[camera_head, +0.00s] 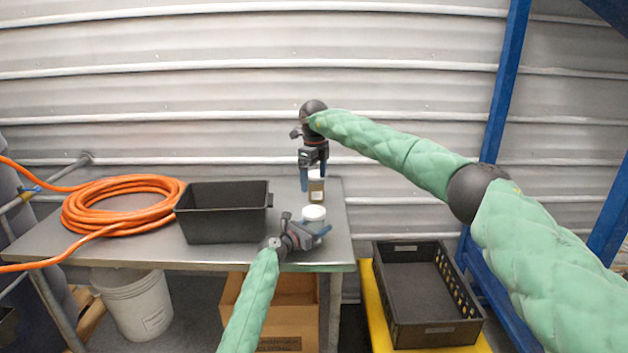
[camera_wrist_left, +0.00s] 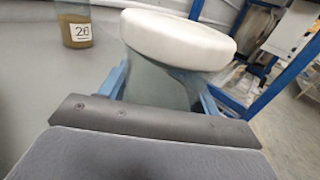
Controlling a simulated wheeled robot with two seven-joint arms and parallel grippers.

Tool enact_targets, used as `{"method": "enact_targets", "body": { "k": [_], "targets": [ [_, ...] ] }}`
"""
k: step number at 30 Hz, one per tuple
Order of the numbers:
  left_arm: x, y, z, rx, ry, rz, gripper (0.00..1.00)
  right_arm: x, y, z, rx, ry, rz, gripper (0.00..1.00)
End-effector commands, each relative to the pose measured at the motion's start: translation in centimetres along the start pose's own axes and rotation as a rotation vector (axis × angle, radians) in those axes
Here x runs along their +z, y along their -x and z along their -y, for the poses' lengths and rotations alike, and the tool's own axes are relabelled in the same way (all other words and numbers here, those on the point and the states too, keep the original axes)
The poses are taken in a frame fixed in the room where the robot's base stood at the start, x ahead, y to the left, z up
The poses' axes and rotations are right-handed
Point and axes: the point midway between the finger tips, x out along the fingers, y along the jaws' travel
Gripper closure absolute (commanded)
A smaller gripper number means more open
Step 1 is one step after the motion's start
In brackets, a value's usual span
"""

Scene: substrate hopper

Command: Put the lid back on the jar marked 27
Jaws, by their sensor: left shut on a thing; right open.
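A jar (camera_head: 313,224) with a white lid (camera_head: 314,212) stands near the front right of the steel table. My left gripper (camera_head: 308,229) is shut on it. In the left wrist view the lid (camera_wrist_left: 180,40) sits on top of a grey-green jar body (camera_wrist_left: 155,84) between the blue fingers; no label shows on it. A second jar (camera_head: 316,190) with amber contents stands behind it. My right gripper (camera_head: 315,180) is open, pointing down at this jar's top. The left wrist view shows an amber jar (camera_wrist_left: 76,28) labelled 26, its top cut off. I see no number 27.
A black bin (camera_head: 223,222) and a coiled orange hose (camera_head: 120,203) occupy the left and middle of the table (camera_head: 160,248). A black crate (camera_head: 427,293) stands on a yellow base at right, beside blue posts. A cardboard box (camera_head: 285,318) and white bucket (camera_head: 135,300) are below.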

Motion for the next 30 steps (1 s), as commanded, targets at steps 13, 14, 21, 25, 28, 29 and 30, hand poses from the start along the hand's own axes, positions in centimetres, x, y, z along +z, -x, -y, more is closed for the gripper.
{"method": "enact_targets", "body": {
  "k": [13,14,21,25,28,29,30],
  "targets": [
    [0.0,0.0,0.0,0.0,0.0,0.0,0.12,0.0,0.0,0.0,0.0,0.0,0.0,0.06],
    [0.0,0.0,0.0,0.0,0.0,0.0,0.12,0.0,0.0,0.0,0.0,0.0,0.0,0.06],
    [-0.3,1.9,0.0,0.001,0.001,0.0,0.12,0.0,-0.5,0.0,0.0,0.0,0.0,0.06],
    [-0.4,3.9,0.0,0.0,-0.001,-0.001,0.12,0.0,-1.0,0.0,0.0,0.0,0.0,0.06],
    [-0.3,5.4,-0.1,0.001,0.0,0.0,0.12,0.0,-1.3,0.0,0.0,0.0,0.0,0.06],
    [-0.3,5.8,-0.1,0.001,-0.001,0.0,0.12,0.0,-1.4,0.0,0.0,0.0,0.0,0.06],
    [-0.3,6.3,-0.1,0.001,-0.001,-0.001,0.12,0.0,-1.4,0.0,0.0,0.0,0.0,0.06]
  ]
}}
